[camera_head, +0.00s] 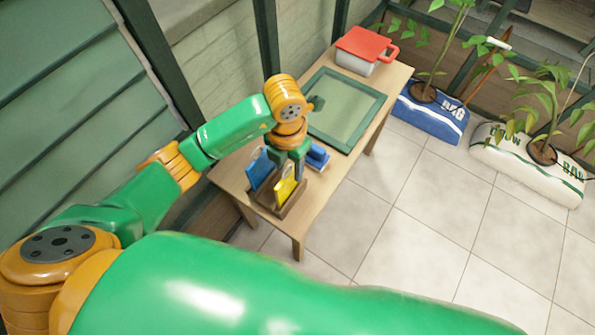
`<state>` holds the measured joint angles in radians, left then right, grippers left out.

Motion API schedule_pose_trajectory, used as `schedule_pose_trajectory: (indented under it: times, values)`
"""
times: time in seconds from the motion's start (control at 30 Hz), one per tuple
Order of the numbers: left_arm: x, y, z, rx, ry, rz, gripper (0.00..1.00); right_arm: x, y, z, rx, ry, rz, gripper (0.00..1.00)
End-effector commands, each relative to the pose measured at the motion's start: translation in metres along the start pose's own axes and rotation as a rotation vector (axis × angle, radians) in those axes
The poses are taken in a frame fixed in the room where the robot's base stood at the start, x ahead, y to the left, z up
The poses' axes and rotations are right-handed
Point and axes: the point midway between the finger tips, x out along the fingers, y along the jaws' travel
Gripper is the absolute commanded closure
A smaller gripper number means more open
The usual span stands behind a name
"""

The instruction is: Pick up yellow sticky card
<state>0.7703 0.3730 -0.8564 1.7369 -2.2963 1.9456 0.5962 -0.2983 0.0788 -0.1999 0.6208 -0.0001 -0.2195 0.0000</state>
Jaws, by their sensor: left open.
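The yellow sticky card (286,187) stands upright in a brown wooden holder (293,206) at the near end of the wooden table. A blue card (262,169) stands in the same holder to its left. My left gripper (294,176) points down right over the yellow card, with its fingers at the card's upper part. It is open, and whether its fingers touch the card is too small to tell. The left wrist hides part of the table behind the holder. My right gripper is not in view.
A green-framed panel (377,101) lies on the table (391,93) behind the holder. A small blue object (317,157) sits beside the gripper. A red-lidded pot (366,47) stands at the far end. Bags with plants (436,113) stand on the tiled floor (420,200), which is clear nearer to me.

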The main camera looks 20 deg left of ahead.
Motion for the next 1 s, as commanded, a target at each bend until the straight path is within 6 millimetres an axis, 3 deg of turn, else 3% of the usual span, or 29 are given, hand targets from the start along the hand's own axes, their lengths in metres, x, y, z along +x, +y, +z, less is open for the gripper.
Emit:
schedule_pose_trajectory:
  times: [0.4, 0.63, 0.67, 0.8, 0.83, 1.0]
  values:
    - [0.067, 0.0, -0.005, 0.0, 0.003, -0.001, 0.53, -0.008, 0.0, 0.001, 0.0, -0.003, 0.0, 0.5]
    - [0.07, 0.0, -0.005, 0.002, 0.001, -0.001, 0.53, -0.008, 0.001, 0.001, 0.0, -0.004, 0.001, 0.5]
    - [0.07, 0.0, -0.005, 0.002, 0.001, -0.001, 0.58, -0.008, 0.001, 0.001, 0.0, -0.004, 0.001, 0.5]
    - [0.07, 0.0, -0.005, 0.002, 0.0, -0.001, 0.96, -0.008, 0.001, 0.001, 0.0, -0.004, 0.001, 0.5]
    - [0.07, 0.0, -0.005, 0.002, 0.0, -0.001, 1.0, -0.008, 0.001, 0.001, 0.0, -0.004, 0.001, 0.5]
    - [0.07, 0.0, -0.005, 0.001, 0.0, -0.001, 1.0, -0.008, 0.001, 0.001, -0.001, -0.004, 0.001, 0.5]
